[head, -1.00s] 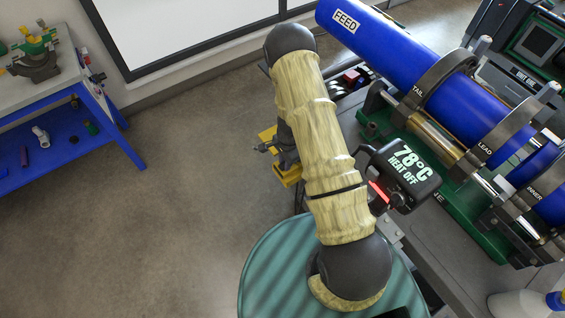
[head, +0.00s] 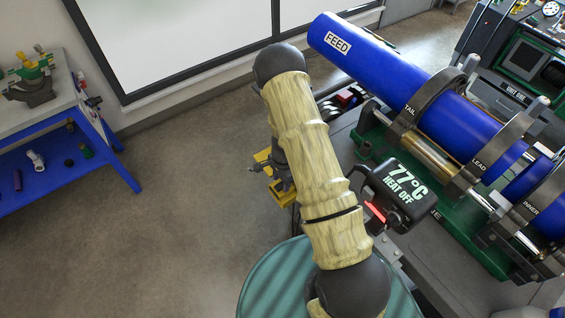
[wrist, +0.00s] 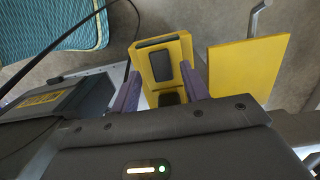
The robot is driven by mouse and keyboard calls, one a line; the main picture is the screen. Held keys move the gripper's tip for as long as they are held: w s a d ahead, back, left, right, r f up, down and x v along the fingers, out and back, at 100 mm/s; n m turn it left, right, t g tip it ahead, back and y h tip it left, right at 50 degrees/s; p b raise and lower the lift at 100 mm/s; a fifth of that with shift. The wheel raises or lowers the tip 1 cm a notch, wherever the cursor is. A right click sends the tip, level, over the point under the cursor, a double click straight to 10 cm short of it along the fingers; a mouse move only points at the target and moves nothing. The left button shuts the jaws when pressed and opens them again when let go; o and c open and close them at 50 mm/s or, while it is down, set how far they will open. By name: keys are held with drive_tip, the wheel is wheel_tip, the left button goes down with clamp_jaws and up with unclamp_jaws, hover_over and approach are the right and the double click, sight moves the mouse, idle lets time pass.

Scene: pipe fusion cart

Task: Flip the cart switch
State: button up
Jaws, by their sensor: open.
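In the wrist view, a yellow switch box (wrist: 185,52) with a dark rocker (wrist: 162,72) on its face lies straight ahead. A flat yellow plate (wrist: 246,68), perhaps its cover, stands to its right. My gripper (wrist: 160,66) is open. Its two purple fingers sit on either side of the lower part of the box; I cannot tell whether they touch it. In the head view, yellow parts (head: 284,192) show beside the cart's left edge, next to my gripper, which is partly hidden behind my arm. Which way the rocker is set is unclear.
A heater display (head: 405,182) reads 77°C, HEAT OFF, right of my arm. A blue FEED pipe (head: 375,58) lies in clamps on the cart. A blue bench (head: 60,150) stands far left. The floor between is clear. A dark cable (wrist: 70,55) crosses the wrist view's upper left.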

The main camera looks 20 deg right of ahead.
wheel_tip(320, 180, up, 16)
drive_tip(key=shift+d+b, duration=0.45)
idle(0.4)
drive_tip(key=s+a+r+n+t, duration=0.2)
drive_tip(key=s+r+n, duration=1.2)
drive_tip(key=shift+r+t+h, duration=0.4)
